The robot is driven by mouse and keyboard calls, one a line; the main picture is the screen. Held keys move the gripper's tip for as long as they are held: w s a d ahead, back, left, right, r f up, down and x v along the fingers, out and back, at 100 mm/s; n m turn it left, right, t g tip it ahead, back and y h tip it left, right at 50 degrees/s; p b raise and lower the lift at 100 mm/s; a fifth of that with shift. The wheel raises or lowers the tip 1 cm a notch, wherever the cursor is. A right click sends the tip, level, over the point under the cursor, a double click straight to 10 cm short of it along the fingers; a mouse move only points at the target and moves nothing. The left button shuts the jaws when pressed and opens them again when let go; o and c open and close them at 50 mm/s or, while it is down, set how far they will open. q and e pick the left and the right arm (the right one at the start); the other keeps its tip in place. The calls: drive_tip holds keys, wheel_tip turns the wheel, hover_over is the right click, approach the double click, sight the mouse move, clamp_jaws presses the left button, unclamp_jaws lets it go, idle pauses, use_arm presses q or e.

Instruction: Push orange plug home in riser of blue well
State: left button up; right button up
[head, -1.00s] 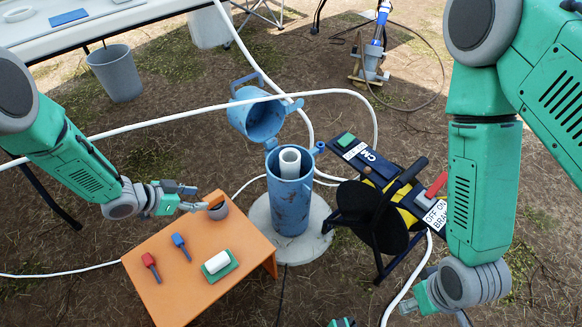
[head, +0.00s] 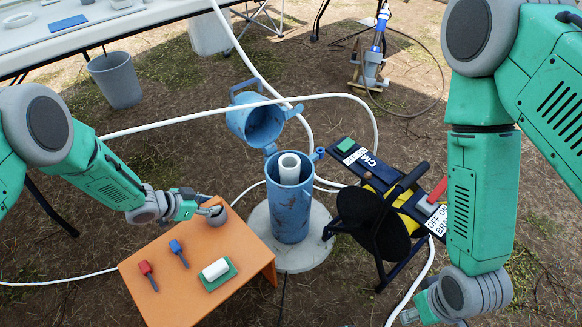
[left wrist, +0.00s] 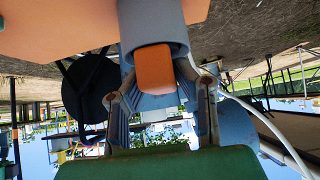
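The blue well (head: 290,210) stands upright with its hinged lid (head: 256,118) swung open and a white riser pipe (head: 289,168) rising inside. The orange plug (left wrist: 155,69) sits in a grey cup (head: 216,214) on the orange table. In the left wrist view my left gripper (left wrist: 156,80) is open, with its fingers on either side of the plug. I cannot tell whether they touch it. In the head view my left gripper (head: 207,211) is at the cup and hides the plug. Part of my right gripper (head: 420,306) shows at the bottom edge; its fingertips are cut off.
The orange table (head: 240,263) also holds a red tool (head: 148,274), a blue tool (head: 178,252) and a white block on a green pad (head: 218,273). A cable reel (head: 375,222) stands right of the well. A white hose (head: 200,117) crosses behind it.

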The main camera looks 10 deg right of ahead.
use_arm(q)
drive_tip(key=shift+a, duration=0.2)
use_arm(e)
drive_tip(key=shift+a, duration=0.2)
use_arm(q)
drive_tip(key=shift+r, duration=0.1)
wheel_tip(320, 180, up, 3)
drive_tip(key=shift+d+f+p, duration=0.1)
drive_tip(key=shift+f+p, duration=0.05)
drive_tip(key=shift+p, duration=1)
drive_tip(key=shift+r+p, duration=1.55)
drive_tip(key=shift+r, duration=0.55)
use_arm(e)
wheel_tip(320, 180, up, 5)
drive_tip(key=shift+d+r, duration=0.1)
drive_tip(key=shift+r, duration=0.1)
use_arm(q)
drive_tip(key=shift+f, duration=0.1)
